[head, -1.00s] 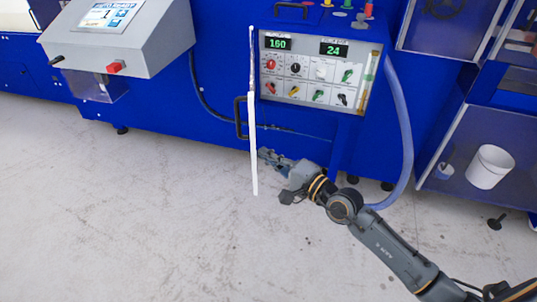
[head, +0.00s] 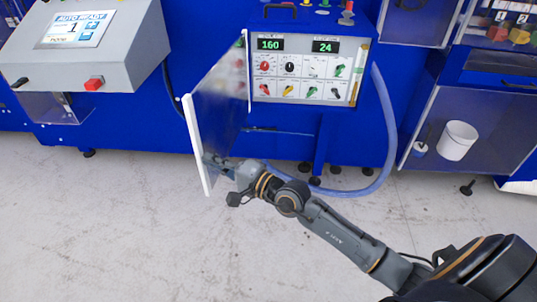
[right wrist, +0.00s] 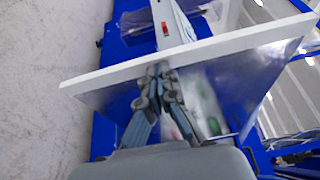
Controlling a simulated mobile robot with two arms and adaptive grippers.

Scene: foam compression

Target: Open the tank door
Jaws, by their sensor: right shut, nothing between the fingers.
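The tank door (head: 222,95) is a translucent panel with a white edge strip, standing out from the blue machine left of the control panel. It is swung open, its free edge toward me and to the left. My right gripper (head: 213,163) is shut and empty, at the door's right face near the lower part of the white edge. In the right wrist view the door (right wrist: 235,80) crosses the picture, and the closed fingertips (right wrist: 160,72) are right by its white edge. Whether they touch it is hard to tell. My left gripper is not in view.
A control panel (head: 305,68) with displays and knobs sits right of the door. A grey console (head: 85,50) is at the left. A blue hose (head: 388,130) loops at the right, near a white bucket (head: 458,141). The pale floor (head: 100,220) in front is clear.

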